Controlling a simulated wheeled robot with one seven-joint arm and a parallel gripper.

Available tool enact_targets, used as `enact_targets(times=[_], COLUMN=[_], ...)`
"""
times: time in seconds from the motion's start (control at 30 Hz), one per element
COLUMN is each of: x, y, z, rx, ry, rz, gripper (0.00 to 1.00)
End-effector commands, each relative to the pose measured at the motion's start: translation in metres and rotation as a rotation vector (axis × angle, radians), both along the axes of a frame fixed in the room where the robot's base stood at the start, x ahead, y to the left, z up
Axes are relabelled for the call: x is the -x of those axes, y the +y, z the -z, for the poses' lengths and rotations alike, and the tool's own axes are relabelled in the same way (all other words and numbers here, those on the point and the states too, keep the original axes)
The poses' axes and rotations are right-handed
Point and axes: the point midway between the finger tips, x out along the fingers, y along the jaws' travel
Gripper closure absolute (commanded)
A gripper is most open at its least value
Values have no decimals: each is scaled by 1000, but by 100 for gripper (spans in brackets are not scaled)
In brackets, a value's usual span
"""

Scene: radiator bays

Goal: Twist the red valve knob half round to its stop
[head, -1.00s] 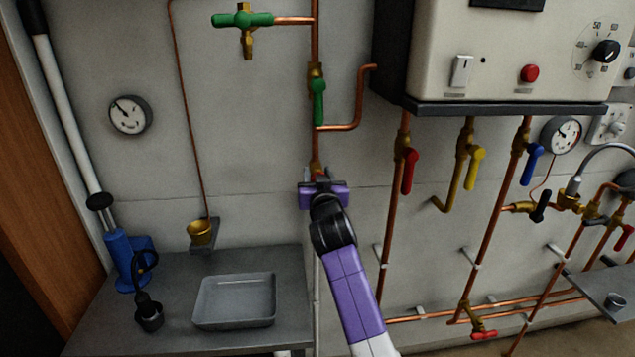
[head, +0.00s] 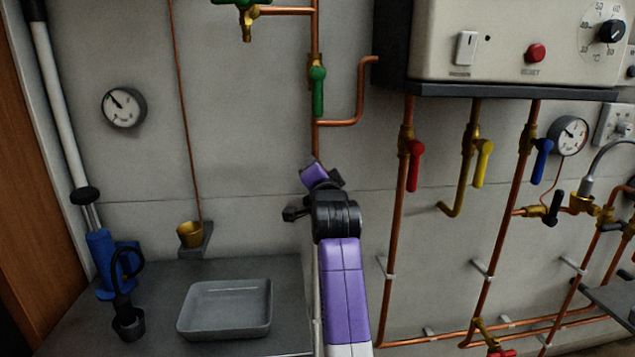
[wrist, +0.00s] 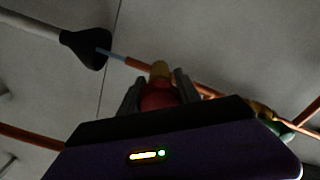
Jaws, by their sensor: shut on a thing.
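The red valve knob (wrist: 158,97) sits between the two dark fingers of my gripper (wrist: 158,88) in the wrist view, with a finger pressed on either side. A brass piece on the copper pipe shows just beyond it. In the head view my gripper (head: 320,174) is at the vertical copper pipe, below the green lever valve. It hides the knob there. The purple gripper body is tilted in the head view.
A green lever (head: 318,92) is on the pipe above my gripper. A white boiler box (head: 440,60) hangs to the right, with red (head: 414,165), yellow (head: 482,163) and blue (head: 541,160) levers below. A grey tray (head: 226,308) lies on the bench at lower left.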

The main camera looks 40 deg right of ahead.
Motion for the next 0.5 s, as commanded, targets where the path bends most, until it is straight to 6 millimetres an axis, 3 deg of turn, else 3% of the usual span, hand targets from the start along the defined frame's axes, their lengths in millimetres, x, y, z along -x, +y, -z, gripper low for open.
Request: enact_targets(times=[0.5], x=[0], y=[0], z=[3], rx=[-309], ry=[-205], rz=[0], gripper=[100])
